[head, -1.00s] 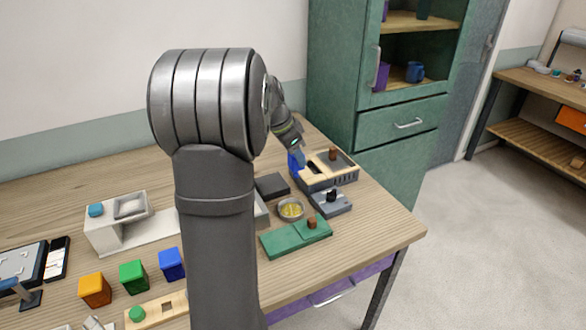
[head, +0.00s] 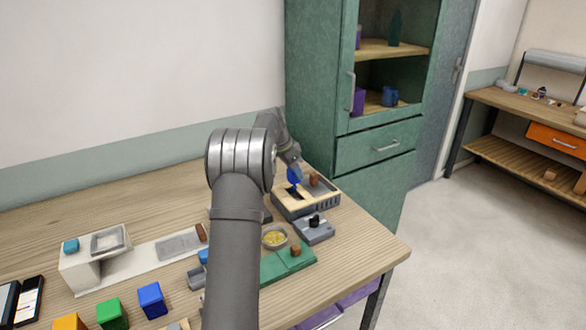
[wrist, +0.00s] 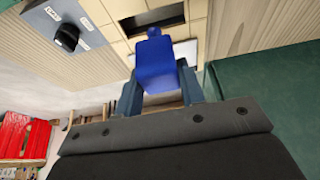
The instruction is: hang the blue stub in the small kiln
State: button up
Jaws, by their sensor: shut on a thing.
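The blue stub (head: 294,176) is in my gripper (head: 292,166), above the small kiln (head: 320,206). In the wrist view my gripper (wrist: 158,88) is shut on the blue stub (wrist: 156,66), with a dark finger on each side. The stub's narrower end points towards a dark slot (wrist: 148,20) in the kiln's pale top. In the head view this dark opening (head: 297,194) is just below the stub. I cannot tell whether the stub's tip is at the opening or still above it.
A grey box with a black knob (head: 315,220) stands in front of the kiln. A brown peg (head: 314,179) stands at the kiln's back. A green cabinet (head: 330,110) rises behind.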

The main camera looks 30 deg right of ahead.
aim_at(294, 181)
jog(key=shift+f, duration=2.35)
jog(key=o, duration=1)
jog(key=shift+o, duration=0.2)
jog(key=v, duration=1.7)
jog(key=shift+a+r, duration=0.15)
jog(key=shift+r, duration=0.05)
jog(key=shift+f, duration=0.1)
